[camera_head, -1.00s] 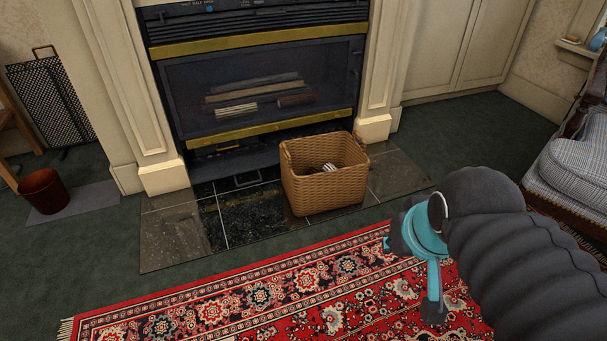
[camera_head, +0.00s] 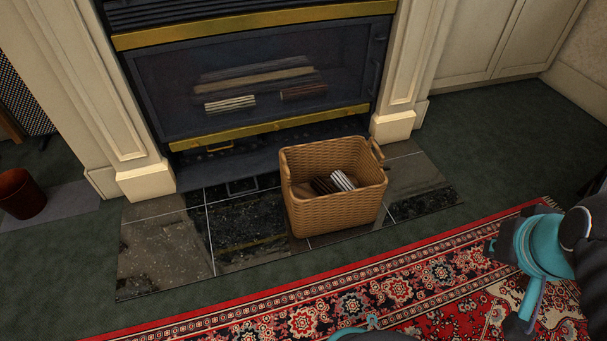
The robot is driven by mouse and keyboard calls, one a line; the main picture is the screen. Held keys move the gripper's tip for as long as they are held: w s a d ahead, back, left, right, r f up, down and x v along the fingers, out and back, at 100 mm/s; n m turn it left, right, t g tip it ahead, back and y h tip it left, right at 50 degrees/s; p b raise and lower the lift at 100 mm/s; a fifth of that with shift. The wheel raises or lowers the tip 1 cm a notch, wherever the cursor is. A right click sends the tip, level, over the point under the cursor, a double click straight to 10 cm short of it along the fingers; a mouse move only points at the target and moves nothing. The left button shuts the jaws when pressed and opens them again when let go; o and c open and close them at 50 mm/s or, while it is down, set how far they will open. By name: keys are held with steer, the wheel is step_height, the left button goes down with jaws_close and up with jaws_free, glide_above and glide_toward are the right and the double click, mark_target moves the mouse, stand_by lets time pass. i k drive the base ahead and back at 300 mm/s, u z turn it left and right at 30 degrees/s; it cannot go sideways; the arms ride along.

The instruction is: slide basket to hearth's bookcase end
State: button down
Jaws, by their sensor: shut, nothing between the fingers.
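A brown wicker basket (camera_head: 338,213) stands upright on the dark stone-tiled hearth (camera_head: 165,248), right of its middle, in the head view. It has an open top and a loop handle on its right side. A few logs (camera_head: 343,181) lie inside it. My arm (camera_head: 545,245) is at the right edge, over the rug and apart from the basket. A small teal part of me shows at the bottom edge, but no gripper fingers can be made out. No bookcase shows.
The fireplace (camera_head: 250,80) is behind the basket, between pale pillars. Bare hearth tiles lie on both sides of the basket. A red patterned rug (camera_head: 300,318) lies in front. A brown bin (camera_head: 22,194) stands at the far left.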

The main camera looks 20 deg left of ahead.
mark_target(310, 214)
steer(key=u, duration=0.35)
steer(key=i, duration=0.95)
steer(key=u, duration=0.55)
